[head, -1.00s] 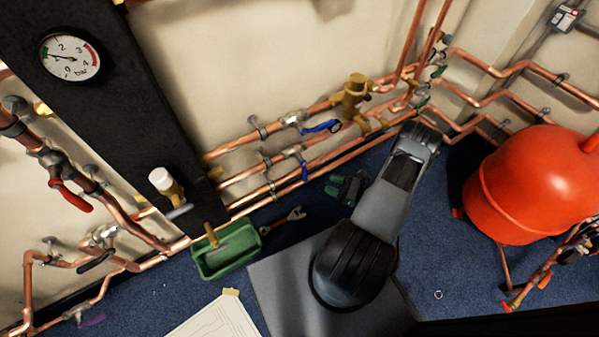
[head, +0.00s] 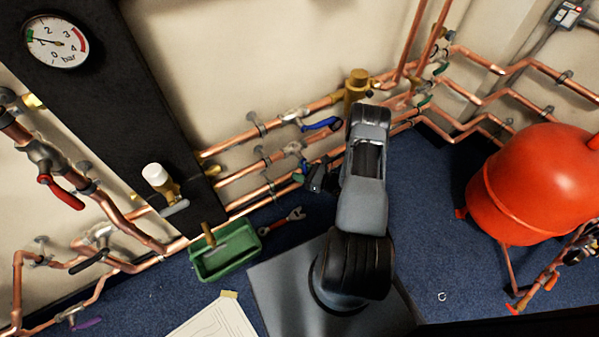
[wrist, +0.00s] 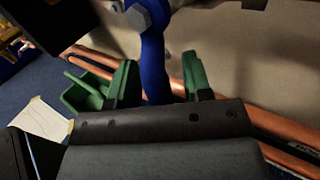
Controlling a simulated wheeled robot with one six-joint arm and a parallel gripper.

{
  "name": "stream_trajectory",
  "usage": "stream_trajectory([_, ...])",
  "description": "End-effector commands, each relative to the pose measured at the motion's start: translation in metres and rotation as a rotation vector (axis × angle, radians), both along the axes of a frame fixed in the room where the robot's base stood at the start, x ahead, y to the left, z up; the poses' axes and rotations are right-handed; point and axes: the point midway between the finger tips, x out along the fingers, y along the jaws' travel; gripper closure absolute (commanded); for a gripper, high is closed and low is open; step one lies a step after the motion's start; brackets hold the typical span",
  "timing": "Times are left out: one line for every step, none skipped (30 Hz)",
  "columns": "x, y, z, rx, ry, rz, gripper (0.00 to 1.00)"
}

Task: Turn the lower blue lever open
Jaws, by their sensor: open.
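The lower blue lever (wrist: 152,62) hangs from its silver valve and shows large in the wrist view. It lies between the two green fingertips of my gripper (wrist: 162,82), nearer the left one. My gripper is open, with a gap of wall visible on the lever's right side. In the head view my gripper (head: 308,178) is at the lower valve (head: 293,150), and only a small part of the lower lever (head: 303,163) shows there. I cannot tell whether a fingertip touches the lever.
The upper blue lever (head: 322,124) sits just above on its own copper pipe. Copper pipes run along the wall behind and below my gripper. A green tray (head: 225,266) and a red-handled wrench (head: 283,221) lie on the blue floor to the left. A red tank (head: 535,185) stands right.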

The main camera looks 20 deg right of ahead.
Motion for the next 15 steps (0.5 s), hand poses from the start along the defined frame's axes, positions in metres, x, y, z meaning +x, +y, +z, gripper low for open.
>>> stream_trajectory([0.0005,0.0005,0.0000,0.000,0.000,0.000,0.55])
stream_trajectory([0.0007,0.0004,0.0001,0.000,0.000,0.000,0.55])
stream_trajectory([0.0008,0.0005,0.0002,0.000,0.000,-0.001,0.55])
stream_trajectory([0.0008,0.0004,0.0002,0.000,0.000,-0.001,0.55])
stream_trajectory([0.0007,0.0004,0.0002,0.000,0.000,-0.001,0.55])
stream_trajectory([0.0007,0.0004,0.0002,0.000,0.000,-0.001,0.55])
stream_trajectory([0.0007,0.0004,0.0003,0.000,0.000,0.000,0.55])
stream_trajectory([0.0007,0.0004,0.0002,0.000,0.000,0.000,0.55])
stream_trajectory([0.0006,0.0004,0.0002,0.000,0.000,0.000,0.58])
stream_trajectory([0.0006,0.0004,0.0002,0.000,0.000,0.000,0.61])
stream_trajectory([0.0006,0.0004,0.0002,0.000,0.000,0.000,0.64])
stream_trajectory([0.0006,0.0004,0.0002,0.000,0.000,0.000,0.68])
stream_trajectory([0.0006,0.0004,0.0002,0.000,0.000,0.000,0.71])
stream_trajectory([0.0006,0.0004,0.0002,0.000,0.000,0.000,0.74])
stream_trajectory([0.0006,0.0004,0.0002,0.000,0.000,0.000,0.78])
